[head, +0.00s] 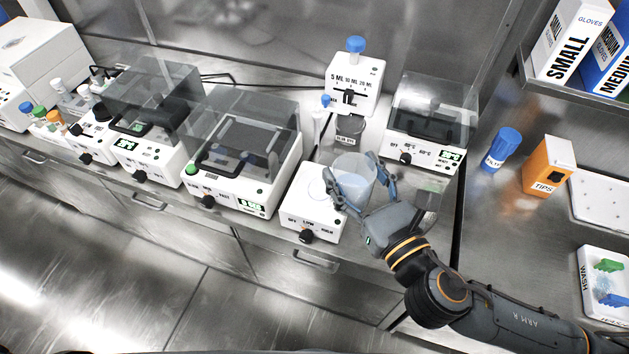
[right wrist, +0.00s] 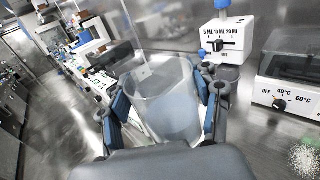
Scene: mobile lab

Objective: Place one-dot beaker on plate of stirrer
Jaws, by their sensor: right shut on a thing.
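A clear, pale beaker (head: 354,170) is between the fingers of my right gripper (head: 355,183), which is shut on its sides. The beaker looks upright in the head view; no dot mark can be made out on it. It also fills the middle of the right wrist view (right wrist: 165,98), between the blue finger pads (right wrist: 165,110). The stirrer (head: 300,208) is a white box with a black knob marked off, low, high. In the head view the beaker overlaps the right part of its top; I cannot tell the gap in height. My left gripper is out of view.
A white dispenser (head: 352,80) with a blue cap stands behind the beaker. A heater with a clear lid (head: 430,115) is at the right, and a lidded shaker (head: 245,150) at the left. A blue-capped tube (head: 325,103) stands close behind the stirrer.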

